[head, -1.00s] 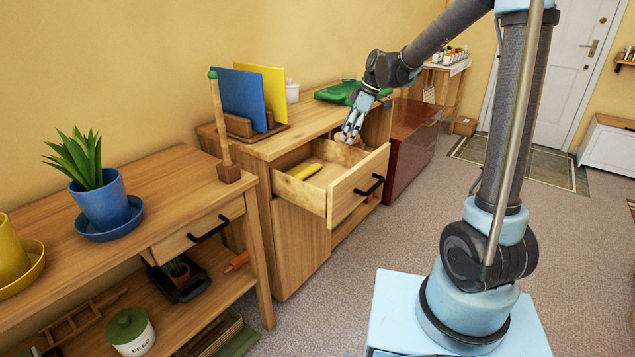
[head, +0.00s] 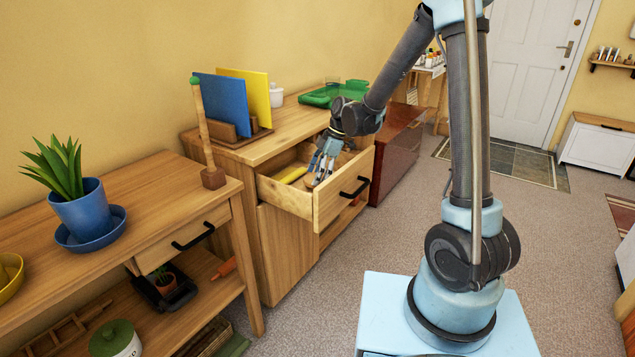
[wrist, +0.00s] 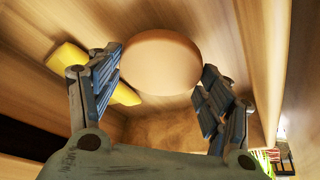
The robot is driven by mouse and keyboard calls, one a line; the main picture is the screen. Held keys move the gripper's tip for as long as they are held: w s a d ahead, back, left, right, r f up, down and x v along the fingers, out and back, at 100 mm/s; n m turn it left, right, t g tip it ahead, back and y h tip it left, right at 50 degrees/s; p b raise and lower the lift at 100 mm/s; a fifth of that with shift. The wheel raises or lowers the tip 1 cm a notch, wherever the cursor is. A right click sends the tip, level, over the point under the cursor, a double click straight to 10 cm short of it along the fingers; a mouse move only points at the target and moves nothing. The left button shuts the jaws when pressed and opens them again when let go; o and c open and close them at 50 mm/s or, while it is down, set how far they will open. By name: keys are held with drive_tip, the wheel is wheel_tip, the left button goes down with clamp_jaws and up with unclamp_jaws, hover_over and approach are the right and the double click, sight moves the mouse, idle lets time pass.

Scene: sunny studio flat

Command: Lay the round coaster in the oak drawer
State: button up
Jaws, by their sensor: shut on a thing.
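The oak drawer (head: 328,207) is pulled out of the oak cabinet, with a black handle on its front. My gripper (head: 319,181) reaches down inside the drawer opening. In the wrist view my gripper (wrist: 163,85) has its fingers on either side of the round coaster (wrist: 160,63), a plain tan disc, and is shut on it. The drawer's wooden inside fills most of that view; whether the coaster touches the drawer floor I cannot tell. In the head view I cannot make out the coaster clearly by the fingers.
A yellow object (head: 291,175) lies in the drawer's left part and shows beside the left finger in the wrist view (wrist: 68,57). On the cabinet top stand blue (head: 222,103) and yellow boards in a rack and a green tray (head: 336,93). A red-brown cabinet (head: 397,150) stands beyond.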

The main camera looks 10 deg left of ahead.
drive_tip(key=shift+f, duration=1.3)
drive_tip(key=o, duration=0.8)
drive_tip(key=shift+f, duration=0.1)
drive_tip(key=shift+c, duration=0.2)
drive_tip(key=v, duration=1.2)
